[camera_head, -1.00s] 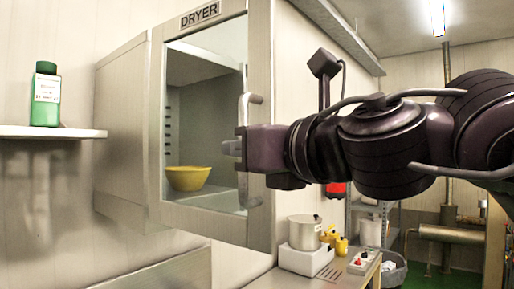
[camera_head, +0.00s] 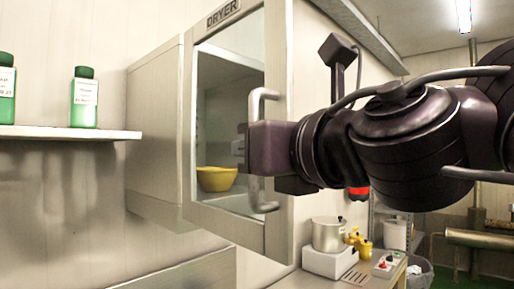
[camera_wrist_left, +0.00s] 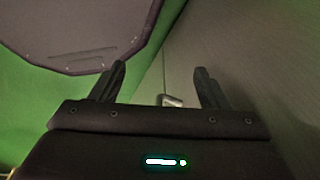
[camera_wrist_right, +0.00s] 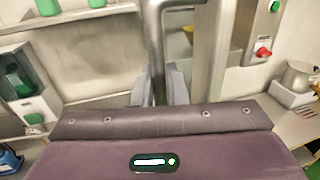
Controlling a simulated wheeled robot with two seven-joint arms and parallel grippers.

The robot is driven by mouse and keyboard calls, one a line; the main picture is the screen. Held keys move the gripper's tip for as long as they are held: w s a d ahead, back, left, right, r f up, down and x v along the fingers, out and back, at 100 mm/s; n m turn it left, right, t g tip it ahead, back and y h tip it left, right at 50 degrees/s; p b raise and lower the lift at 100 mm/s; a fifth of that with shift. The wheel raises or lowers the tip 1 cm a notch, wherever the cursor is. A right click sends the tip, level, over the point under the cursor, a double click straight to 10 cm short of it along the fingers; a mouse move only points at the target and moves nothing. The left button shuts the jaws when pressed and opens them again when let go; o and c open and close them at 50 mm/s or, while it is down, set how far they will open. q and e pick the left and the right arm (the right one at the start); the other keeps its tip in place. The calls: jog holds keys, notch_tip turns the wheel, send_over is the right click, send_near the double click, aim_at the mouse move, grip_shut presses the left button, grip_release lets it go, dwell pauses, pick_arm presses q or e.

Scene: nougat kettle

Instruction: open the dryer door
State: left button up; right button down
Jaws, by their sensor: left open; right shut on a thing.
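The dryer (camera_head: 155,140) is a grey wall cabinet with a DRYER label. Its door (camera_head: 278,140) has a tall window, through which a yellow bowl (camera_head: 216,179) shows. I cannot tell whether the door is ajar. The metal bar handle (camera_head: 264,196) stands upright on the door. My right gripper (camera_head: 245,148) is shut on the middle of the handle; the bar also runs between its fingers in the right wrist view (camera_wrist_right: 157,45). My left gripper (camera_wrist_left: 160,85) is open and empty, seen only in the left wrist view.
Left of the dryer, a wall shelf (camera_head: 60,133) holds green bottles (camera_head: 84,98). My right arm spans the right side.

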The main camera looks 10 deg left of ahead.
jog(key=c, duration=1.8)
grip_release()
jog(key=b+v, duration=0.3)
jog(key=v, duration=0.4)
jog(key=shift+s+d+b, duration=0.25)
jog(key=shift+b, duration=0.1)
